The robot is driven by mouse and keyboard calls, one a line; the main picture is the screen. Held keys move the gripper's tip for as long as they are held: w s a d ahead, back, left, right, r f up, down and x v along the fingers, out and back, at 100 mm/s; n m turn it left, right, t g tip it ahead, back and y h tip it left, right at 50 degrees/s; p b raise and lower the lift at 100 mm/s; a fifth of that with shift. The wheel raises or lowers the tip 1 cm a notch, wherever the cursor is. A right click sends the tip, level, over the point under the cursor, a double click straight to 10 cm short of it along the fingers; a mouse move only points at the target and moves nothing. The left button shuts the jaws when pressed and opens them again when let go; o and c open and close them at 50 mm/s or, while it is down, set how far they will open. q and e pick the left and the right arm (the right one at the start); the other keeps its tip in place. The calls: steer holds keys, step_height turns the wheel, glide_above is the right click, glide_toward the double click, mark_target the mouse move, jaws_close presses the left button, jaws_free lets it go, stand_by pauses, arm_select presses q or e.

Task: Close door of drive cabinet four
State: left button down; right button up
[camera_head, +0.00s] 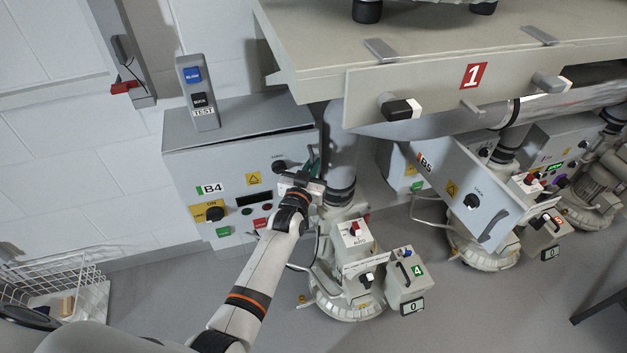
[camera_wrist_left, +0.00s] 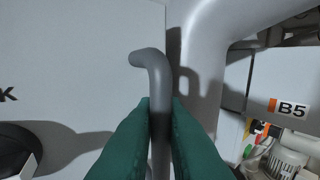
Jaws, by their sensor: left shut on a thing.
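Drive cabinet four is the grey box marked B4, and its front door (camera_head: 232,176) shows in the head view at left of centre. The door carries a black knob, a yellow warning sign and a B4 label. It stands at or near its frame, with a dark line along its top edge; I cannot tell if it is fully shut. My left gripper (camera_head: 313,168) is at the door's right edge. In the left wrist view its green fingers (camera_wrist_left: 160,125) are shut around the grey bar handle (camera_wrist_left: 152,65). My right gripper is not in view.
A grey platform edge with a red 1 sign (camera_head: 473,76) overhangs to the right. A pipe (camera_head: 340,150) and blower number 4 (camera_head: 345,290) stand beside the cabinet. A wire basket (camera_head: 60,285) is at lower left.

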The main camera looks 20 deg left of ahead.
arm_select(q)
steer(key=shift+w+a+b, duration=0.2)
steer(key=shift+w, duration=0.35)
steer(key=shift+w+a+b, duration=0.15)
steer(key=shift+w+a, duration=0.05)
steer(key=shift+w, duration=0.3)
steer(key=shift+r, duration=0.35)
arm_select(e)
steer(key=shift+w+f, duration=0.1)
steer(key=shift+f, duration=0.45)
arm_select(q)
steer(key=shift+w+a, duration=0.1)
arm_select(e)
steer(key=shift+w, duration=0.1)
arm_select(q)
steer(key=c, duration=1.8)
jaws_free()
steer(key=shift+c, duration=0.2)
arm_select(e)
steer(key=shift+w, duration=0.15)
arm_select(q)
steer(key=shift+s+f, duration=0.25)
steer(key=shift+s, duration=0.1)
steer(key=s, duration=1.1)
steer(key=shift+s+r+p, duration=0.15)
steer(key=shift+s+p, duration=0.05)
steer(key=shift+p, duration=0.15)
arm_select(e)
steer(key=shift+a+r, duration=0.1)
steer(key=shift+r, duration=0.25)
